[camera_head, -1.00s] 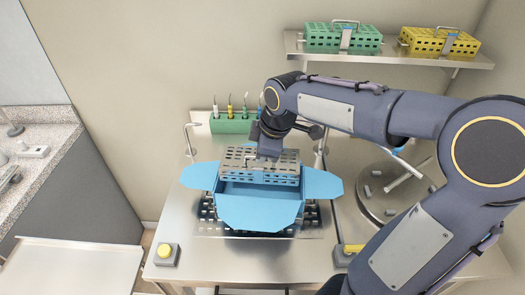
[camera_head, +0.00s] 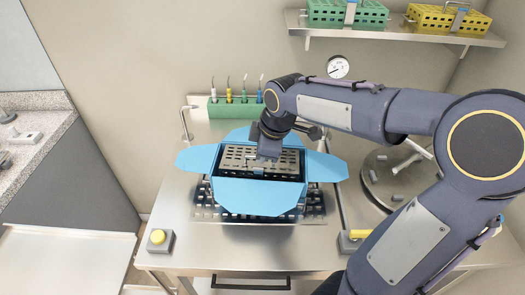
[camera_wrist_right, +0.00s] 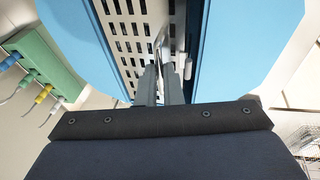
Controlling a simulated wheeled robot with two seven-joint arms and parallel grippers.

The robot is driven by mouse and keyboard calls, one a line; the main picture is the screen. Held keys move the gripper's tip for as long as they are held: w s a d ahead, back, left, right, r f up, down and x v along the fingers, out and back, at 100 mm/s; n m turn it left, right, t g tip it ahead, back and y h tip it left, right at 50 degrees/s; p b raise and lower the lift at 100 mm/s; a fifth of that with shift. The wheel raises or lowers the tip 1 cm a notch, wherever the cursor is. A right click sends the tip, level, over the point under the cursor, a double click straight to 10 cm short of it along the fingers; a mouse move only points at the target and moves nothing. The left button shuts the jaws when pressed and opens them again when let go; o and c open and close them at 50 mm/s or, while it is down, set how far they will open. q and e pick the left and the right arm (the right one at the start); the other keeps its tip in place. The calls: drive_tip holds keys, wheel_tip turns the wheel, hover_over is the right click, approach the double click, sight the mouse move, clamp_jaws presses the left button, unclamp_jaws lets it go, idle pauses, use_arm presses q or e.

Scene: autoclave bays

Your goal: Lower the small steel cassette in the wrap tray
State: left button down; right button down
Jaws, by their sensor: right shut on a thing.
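The small steel cassette (camera_head: 238,158), a perforated metal box, sits level inside the blue-lined wrap tray (camera_head: 258,200), with its top near the tray's rim. Whether its underside touches the tray floor is hidden. My right gripper (camera_head: 268,156) comes down from above and is shut on the cassette's handle. In the right wrist view the gripper's fingers (camera_wrist_right: 160,85) close on the thin metal handle (camera_wrist_right: 163,50) over the perforated lid (camera_wrist_right: 125,45). My left gripper is not in view.
The tray rests on a perforated rack (camera_head: 315,212) on a steel table (camera_head: 190,255). A green holder (camera_head: 232,108) with several tools stands behind. A shelf (camera_head: 400,32) holds green and yellow cassettes.

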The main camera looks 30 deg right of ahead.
sight(262, 166)
drive_tip(key=shift+f+b, duration=1.5)
drive_tip(key=shift+f, duration=0.5)
drive_tip(key=c, duration=1.5)
unclamp_jaws()
wheel_tip(262, 166, up, 10)
drive_tip(key=p, duration=0.8)
drive_tip(key=shift+s+f, duration=0.1)
